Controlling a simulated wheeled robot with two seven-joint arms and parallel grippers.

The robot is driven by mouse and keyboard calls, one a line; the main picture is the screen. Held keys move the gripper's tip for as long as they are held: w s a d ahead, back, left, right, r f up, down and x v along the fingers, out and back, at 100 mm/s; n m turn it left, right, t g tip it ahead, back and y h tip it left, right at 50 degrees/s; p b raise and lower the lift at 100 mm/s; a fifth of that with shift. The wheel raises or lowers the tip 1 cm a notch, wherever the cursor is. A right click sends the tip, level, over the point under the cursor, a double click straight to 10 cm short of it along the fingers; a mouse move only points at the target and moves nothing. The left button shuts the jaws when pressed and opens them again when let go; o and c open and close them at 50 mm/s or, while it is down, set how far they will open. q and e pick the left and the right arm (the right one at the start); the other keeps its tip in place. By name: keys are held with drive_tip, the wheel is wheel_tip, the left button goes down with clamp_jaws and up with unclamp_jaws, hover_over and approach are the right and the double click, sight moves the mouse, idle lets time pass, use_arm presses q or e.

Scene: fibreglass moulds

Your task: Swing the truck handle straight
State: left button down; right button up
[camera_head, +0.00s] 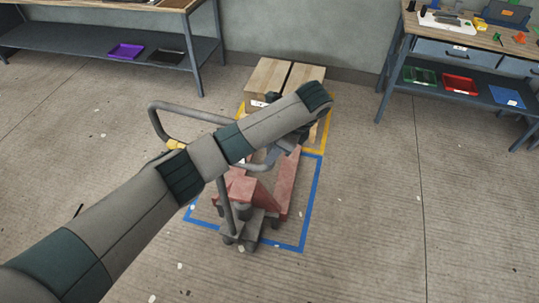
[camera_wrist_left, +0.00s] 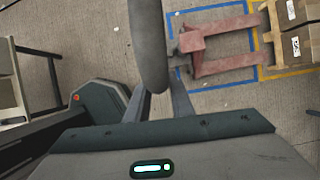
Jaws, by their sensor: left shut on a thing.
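The truck handle (camera_head: 188,110) is a grey loop on a stem (camera_head: 226,205) rising from the red pallet truck (camera_head: 242,187). The loop leans toward the left of the head view, with a yellow part (camera_head: 175,145) on it. My left arm crosses in front and hides part of the loop and stem. In the left wrist view, my left gripper (camera_wrist_left: 158,92) is shut on the handle (camera_wrist_left: 148,45), whose grey bar comes close to the camera. The truck (camera_wrist_left: 192,43) shows beyond it. My right gripper is out of view.
The truck stands in a blue floor outline (camera_head: 312,205). Benches stand at the back left (camera_head: 90,45) and right (camera_head: 465,55). Open floor (camera_head: 370,210) lies to the right.

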use_arm(q)
drive_tip(key=shift+w+d+n+b, duration=0.45)
drive_tip(key=shift+w+d, duration=0.25)
drive_tip(key=shift+d, duration=0.35)
drive_tip(key=c, duration=1.7)
unclamp_jaws()
drive_tip(key=shift+o, duration=1.2)
drive_tip(key=shift+d+r, duration=0.1)
drive_tip(key=shift+d, duration=0.05)
drive_tip(key=v, duration=1.2)
drive_tip(key=shift+d, duration=0.2)
drive_tip(key=shift+w, duration=0.1)
